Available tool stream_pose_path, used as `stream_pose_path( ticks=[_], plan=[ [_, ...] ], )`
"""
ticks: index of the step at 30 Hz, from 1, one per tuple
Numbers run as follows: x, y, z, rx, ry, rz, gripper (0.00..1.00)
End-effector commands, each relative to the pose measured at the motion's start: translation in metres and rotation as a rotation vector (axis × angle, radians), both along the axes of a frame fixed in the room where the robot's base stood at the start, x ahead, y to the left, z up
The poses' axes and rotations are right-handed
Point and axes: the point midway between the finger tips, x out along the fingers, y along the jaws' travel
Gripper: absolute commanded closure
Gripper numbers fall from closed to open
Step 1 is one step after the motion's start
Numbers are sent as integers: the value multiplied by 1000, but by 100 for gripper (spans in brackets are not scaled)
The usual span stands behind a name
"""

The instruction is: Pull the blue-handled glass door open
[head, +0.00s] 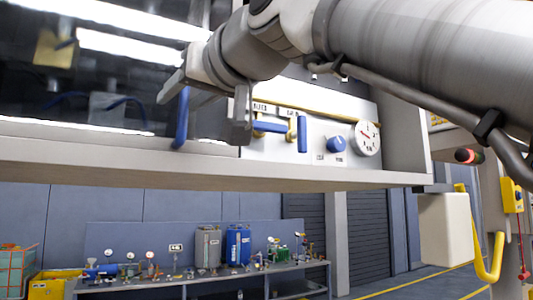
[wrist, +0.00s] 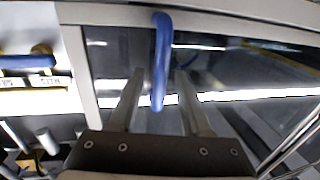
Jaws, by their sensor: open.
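The glass door (head: 90,75) fills the upper left of the head view, dark with bright reflections, and looks closed. Its upright blue handle (head: 181,118) is near the door's right side. My gripper (head: 203,119) is in front of it with its fingers apart. In the wrist view the blue handle (wrist: 161,50) reaches down between the two fingers of my gripper (wrist: 159,75). There is a visible gap on each side, and neither finger seems to touch it. The glass door (wrist: 225,65) lies behind the handle in that view.
Right of the door is a white panel (head: 315,155) with blue valve levers (head: 302,134), a blue knob (head: 336,144) and a round gauge (head: 367,138). A pale ledge (head: 200,177) runs below. A workbench (head: 205,277) with tanks stands farther back.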

Motion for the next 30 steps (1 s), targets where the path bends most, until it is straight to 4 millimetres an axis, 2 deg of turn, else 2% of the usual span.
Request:
stream_pose_path(
  ticks=[6, 10, 24, 30],
  plan=[
    [-2, -2, 0, 1, -1, -1, 52],
    [-13, -12, -1, 3, -3, -1, 52],
    [-94, -87, -1, 3, -4, -1, 52],
    [-118, -109, 0, 2, -2, 0, 52]
  ],
)
